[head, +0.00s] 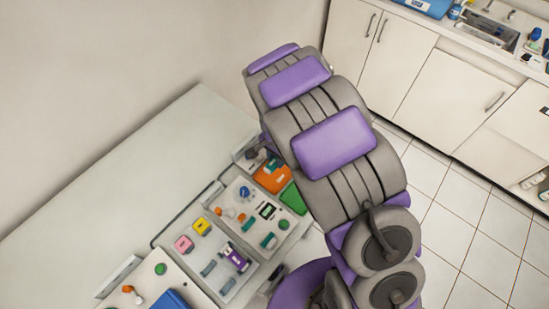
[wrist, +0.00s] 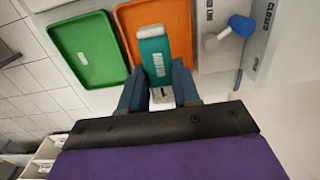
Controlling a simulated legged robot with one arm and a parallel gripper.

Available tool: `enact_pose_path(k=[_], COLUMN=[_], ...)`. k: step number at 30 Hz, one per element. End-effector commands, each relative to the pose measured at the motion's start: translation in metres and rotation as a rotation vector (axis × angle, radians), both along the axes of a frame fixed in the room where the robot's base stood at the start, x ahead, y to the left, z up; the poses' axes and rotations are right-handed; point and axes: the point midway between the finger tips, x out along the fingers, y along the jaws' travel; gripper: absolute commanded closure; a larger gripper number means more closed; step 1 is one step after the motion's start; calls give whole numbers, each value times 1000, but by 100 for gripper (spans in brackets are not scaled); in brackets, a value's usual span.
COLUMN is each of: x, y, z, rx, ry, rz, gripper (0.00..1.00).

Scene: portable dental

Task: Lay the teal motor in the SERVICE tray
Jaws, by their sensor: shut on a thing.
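The teal motor (wrist: 154,58), a block with a pale label and a grey-white end, is held between the two dark blue fingers of my gripper (wrist: 160,88) in the wrist view. It appears over the orange tray (wrist: 165,18), across its near edge; I cannot tell whether it touches. A green tray (wrist: 85,50) lies left of the orange one. I cannot read a SERVICE label on either tray. In the head view the orange tray (head: 268,183) and green tray (head: 293,200) lie at the bench's right edge.
A blue and white dumbbell-shaped part (wrist: 240,26) lies right of the orange tray, near a panel reading CLOSED (wrist: 264,48). In the head view, a pink block (head: 184,244), a yellow block (head: 201,226) and a purple part (head: 234,257) lie on pale panels. The bench (head: 120,180) is bare at left.

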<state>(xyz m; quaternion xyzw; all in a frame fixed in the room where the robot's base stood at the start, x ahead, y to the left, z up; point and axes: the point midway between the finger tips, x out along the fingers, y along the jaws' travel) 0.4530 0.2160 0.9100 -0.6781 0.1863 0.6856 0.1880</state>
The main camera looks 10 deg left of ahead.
Motion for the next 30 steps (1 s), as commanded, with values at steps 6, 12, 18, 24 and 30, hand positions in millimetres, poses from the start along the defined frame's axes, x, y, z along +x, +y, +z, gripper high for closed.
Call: enact_pose_path(k=[6,12,18,24,30], x=[0,0,0,0,0], y=[1,3,3,3,3], z=[-15,-34,-51,-65,-68], rx=[-2,-4,-4,-4,-3], ry=[2,3,3,1,1], rz=[2,3,3,5,5], gripper=[100,100,100,100,100])
